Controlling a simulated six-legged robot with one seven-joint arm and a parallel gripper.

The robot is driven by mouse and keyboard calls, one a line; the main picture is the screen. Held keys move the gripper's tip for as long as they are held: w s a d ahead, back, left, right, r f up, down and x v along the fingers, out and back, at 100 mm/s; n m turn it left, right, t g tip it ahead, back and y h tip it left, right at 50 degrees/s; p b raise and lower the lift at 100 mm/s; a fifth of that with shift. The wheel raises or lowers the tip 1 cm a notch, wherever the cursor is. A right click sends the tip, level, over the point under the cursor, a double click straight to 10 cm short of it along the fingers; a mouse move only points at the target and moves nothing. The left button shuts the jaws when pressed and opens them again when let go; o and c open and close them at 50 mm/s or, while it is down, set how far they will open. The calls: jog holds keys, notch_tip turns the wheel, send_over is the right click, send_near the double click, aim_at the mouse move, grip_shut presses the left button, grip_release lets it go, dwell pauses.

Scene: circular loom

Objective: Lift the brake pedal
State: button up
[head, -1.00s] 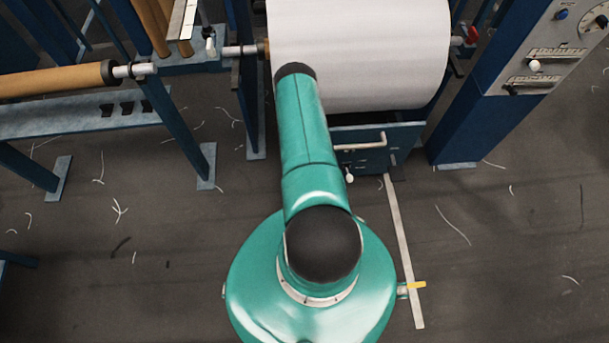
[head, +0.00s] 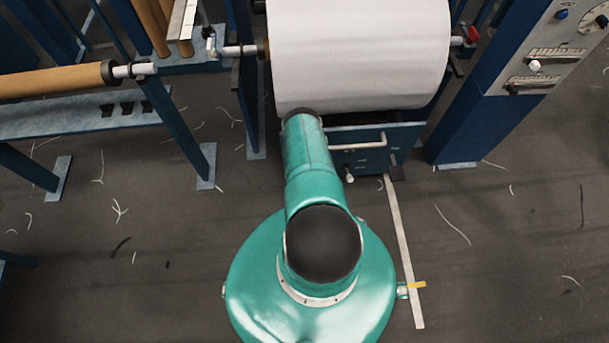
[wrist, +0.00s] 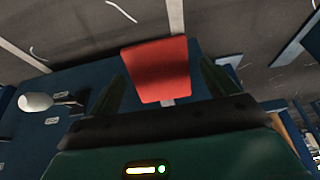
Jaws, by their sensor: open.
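The brake pedal is most likely the flat red plate (wrist: 157,68) in the wrist view, on a short pale stem in front of a dark blue panel (wrist: 75,85). My gripper (wrist: 162,72) is open, with one dark finger on each side of the red plate. Gaps show between the plate and both fingers, and nothing is held. How far the plate reaches in between the fingers I cannot tell. In the head view I cannot make out the red plate, and my gripper is hidden behind my green arm.
A large white roll (head: 360,55) hangs above a blue cabinet (head: 400,135) with a pale bar handle (head: 362,146). A white-knobbed lever (wrist: 38,102) shows at left in the wrist view. A blue control column (head: 480,110) stands at right. Thread scraps litter the open floor (head: 500,260).

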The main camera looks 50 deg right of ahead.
jog(key=c, duration=1.4)
jog(key=shift+d+r+g+y, duration=0.1)
jog(key=shift+r+g+y, duration=0.2)
jog(key=shift+r, duration=0.1)
jog(key=shift+r+y, duration=0.3)
jog(key=shift+r, duration=1)
jog(key=shift+w+d+r, duration=0.15)
jog(key=shift+w+r, duration=0.05)
jog(key=o, duration=1.3)
jog(key=shift+c, duration=0.2)
jog(key=shift+o, duration=0.7)
jog(key=shift+s, duration=0.1)
